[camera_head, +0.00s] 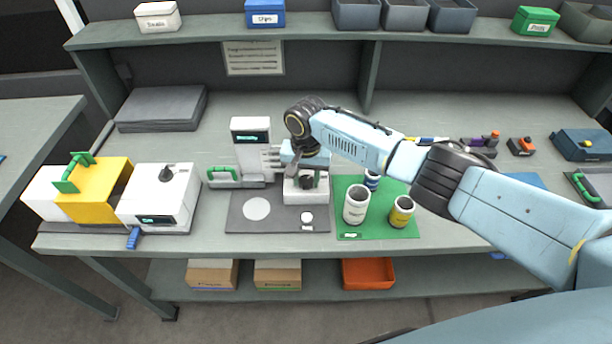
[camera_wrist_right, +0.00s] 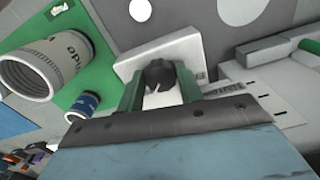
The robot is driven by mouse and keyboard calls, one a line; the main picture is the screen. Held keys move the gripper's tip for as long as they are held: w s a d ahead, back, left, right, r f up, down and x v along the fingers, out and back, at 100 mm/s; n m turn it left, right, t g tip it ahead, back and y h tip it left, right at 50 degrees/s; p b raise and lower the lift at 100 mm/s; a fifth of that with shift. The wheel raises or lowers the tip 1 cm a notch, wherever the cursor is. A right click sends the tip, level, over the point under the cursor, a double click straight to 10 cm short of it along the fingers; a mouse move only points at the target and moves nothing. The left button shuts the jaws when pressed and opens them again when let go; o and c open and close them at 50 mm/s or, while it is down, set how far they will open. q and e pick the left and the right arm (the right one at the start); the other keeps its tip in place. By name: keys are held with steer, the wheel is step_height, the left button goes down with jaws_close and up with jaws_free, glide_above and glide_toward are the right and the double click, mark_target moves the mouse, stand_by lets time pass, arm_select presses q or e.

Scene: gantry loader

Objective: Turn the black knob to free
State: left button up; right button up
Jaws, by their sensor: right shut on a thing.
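A black knob (camera_wrist_right: 160,73) with a white pointer line sits on top of a small white block (camera_wrist_right: 185,55) in the right wrist view. My right gripper (camera_wrist_right: 159,85) has its green-lined fingers on either side of the knob and is shut on it. In the head view the white block (camera_head: 305,192) stands on a grey mat (camera_head: 265,220), and my right gripper (camera_head: 307,181) reaches down over it, partly hiding the knob. Any lettering around the knob is too small or hidden to read. My left gripper is not in view.
A white upright unit (camera_head: 250,130) is behind left. A white box with another black knob (camera_head: 166,174) and a yellow box (camera_head: 105,190) stand farther left.

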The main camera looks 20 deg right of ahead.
mark_target(308, 180)
steer(key=n+p, duration=0.2)
steer(key=n, duration=0.1)
steer(key=shift+r+n, duration=0.1)
steer(key=shift+n, duration=0.3)
steer(key=n+p, duration=0.1)
steer(key=n, duration=0.2)
steer(key=shift+d+n, duration=0.1)
steer(key=shift+n, duration=0.2)
steer(key=n, duration=0.4)
steer(key=shift+d, duration=0.1)
steer(key=n, duration=0.5)
steer(key=shift+w+n, duration=0.1)
steer(key=shift+n, duration=0.3)
steer(key=o, duration=1)
steer(key=shift+p, duration=0.3)
step_height(308, 180, up, 13)
steer(key=shift+r+p, duration=0.15)
steer(key=shift+p, duration=0.2)
